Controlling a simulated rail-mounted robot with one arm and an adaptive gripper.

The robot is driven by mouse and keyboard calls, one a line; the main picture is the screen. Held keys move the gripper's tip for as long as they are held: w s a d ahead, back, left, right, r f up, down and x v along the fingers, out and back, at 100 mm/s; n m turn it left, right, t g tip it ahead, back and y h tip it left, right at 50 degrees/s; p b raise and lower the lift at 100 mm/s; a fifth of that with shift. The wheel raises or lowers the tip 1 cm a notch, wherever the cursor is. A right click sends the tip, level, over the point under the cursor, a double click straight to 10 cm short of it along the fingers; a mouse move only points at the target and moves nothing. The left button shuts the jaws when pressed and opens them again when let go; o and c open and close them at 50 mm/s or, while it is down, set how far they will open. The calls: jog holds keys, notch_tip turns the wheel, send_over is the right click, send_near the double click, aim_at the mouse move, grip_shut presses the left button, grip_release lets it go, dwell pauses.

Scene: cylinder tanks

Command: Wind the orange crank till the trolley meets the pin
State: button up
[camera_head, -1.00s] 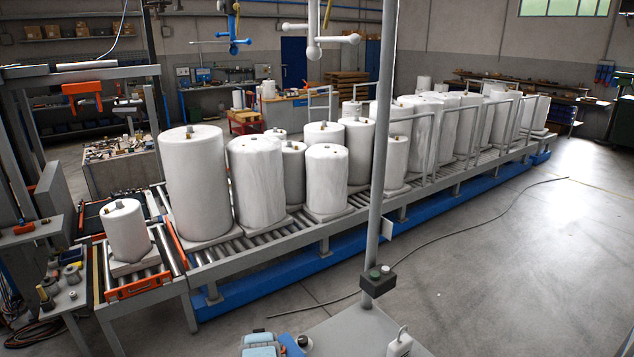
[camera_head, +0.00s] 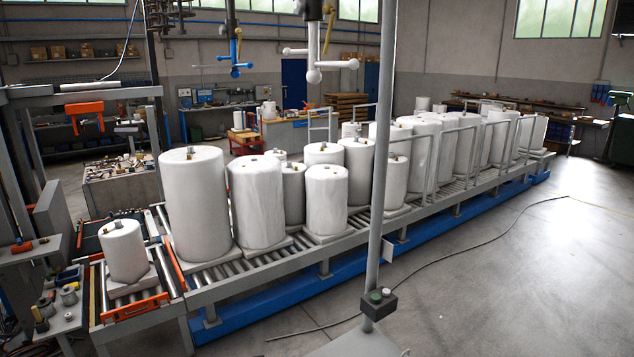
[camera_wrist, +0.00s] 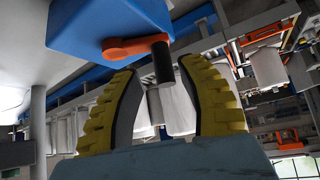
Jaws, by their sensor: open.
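In the wrist view an orange crank arm (camera_wrist: 130,47) is mounted on a blue housing (camera_wrist: 105,22). A dark cylindrical handle (camera_wrist: 162,63) stands at the crank's end. My gripper (camera_wrist: 159,68), with yellow ridged fingers, is open; the handle shows between its fingertips, with gaps on both sides. I cannot tell the handle's depth relative to the fingers. In the head view neither the crank nor my gripper shows. A short roller carriage with an orange end bar (camera_head: 136,307) carries one white tank at the left; I cannot tell whether it is the trolley. I cannot pick out the pin.
A long roller conveyor (camera_head: 262,275) with a blue base carries several white tanks (camera_head: 195,205). A grey post (camera_head: 378,200) with a button box (camera_head: 378,302) stands in front. A cable crosses the floor (camera_head: 500,280), which is otherwise clear at right.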

jog(key=p+v, duration=0.3)
jog(key=v, duration=0.1)
jog(key=shift+s+r, duration=0.15)
jog(key=shift+r, duration=0.15)
jog(key=shift+c, duration=0.4)
jog(key=shift+f, duration=0.1)
